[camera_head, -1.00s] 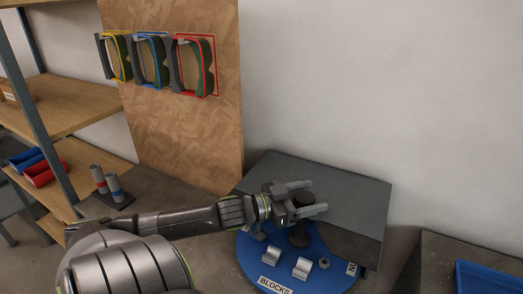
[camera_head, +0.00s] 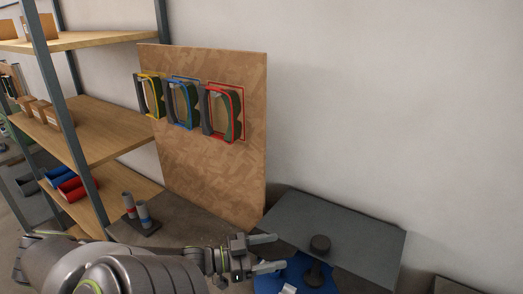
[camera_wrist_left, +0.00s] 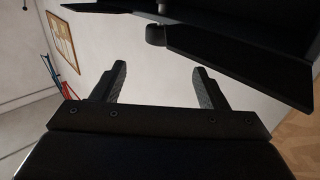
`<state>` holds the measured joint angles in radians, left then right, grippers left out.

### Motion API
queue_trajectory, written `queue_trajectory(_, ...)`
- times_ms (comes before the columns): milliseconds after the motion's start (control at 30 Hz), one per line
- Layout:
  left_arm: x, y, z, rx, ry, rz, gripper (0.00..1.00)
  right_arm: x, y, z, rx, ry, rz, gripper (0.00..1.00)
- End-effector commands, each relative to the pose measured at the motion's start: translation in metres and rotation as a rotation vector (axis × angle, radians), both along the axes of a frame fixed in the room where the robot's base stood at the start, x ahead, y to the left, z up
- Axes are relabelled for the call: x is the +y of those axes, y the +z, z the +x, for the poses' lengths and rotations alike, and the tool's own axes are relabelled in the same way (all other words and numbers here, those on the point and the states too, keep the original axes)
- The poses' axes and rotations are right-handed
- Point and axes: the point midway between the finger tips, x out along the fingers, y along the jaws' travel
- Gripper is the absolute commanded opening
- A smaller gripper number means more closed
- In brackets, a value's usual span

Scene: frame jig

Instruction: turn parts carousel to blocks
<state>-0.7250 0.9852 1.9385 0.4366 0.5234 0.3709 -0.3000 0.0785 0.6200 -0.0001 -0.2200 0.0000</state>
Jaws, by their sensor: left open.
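The parts carousel is a blue disc (camera_head: 268,284) at the bottom edge of the head view, partly cut off and partly under a dark grey housing. A dark post with a round knob (camera_head: 319,244) stands up from it. A pale part (camera_head: 288,289) sits on the disc; no label shows. My left gripper (camera_head: 277,252) is open and empty, to the left of the knob and apart from it, its fingers pointing right. In the left wrist view its two fingers (camera_wrist_left: 160,85) are spread with nothing between them. My right gripper is not in view.
The grey housing (camera_head: 355,228) lies beyond and beside the disc. Shelves (camera_head: 100,135) with red and blue bins stand left. Two cylinders on a dark base (camera_head: 138,225) stand near my left arm.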

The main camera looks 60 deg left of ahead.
Motion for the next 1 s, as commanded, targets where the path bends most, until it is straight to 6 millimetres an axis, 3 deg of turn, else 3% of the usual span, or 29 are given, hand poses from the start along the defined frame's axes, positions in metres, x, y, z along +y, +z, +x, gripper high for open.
queue_trajectory(233, 0.007, -0.001, -0.019, 0.002, 0.0, 0.002, 0.67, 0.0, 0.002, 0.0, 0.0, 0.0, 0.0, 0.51)
queue_trajectory(1000, 0.008, -0.001, -0.02, 0.001, 0.0, 0.0, 0.67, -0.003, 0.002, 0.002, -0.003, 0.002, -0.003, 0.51)
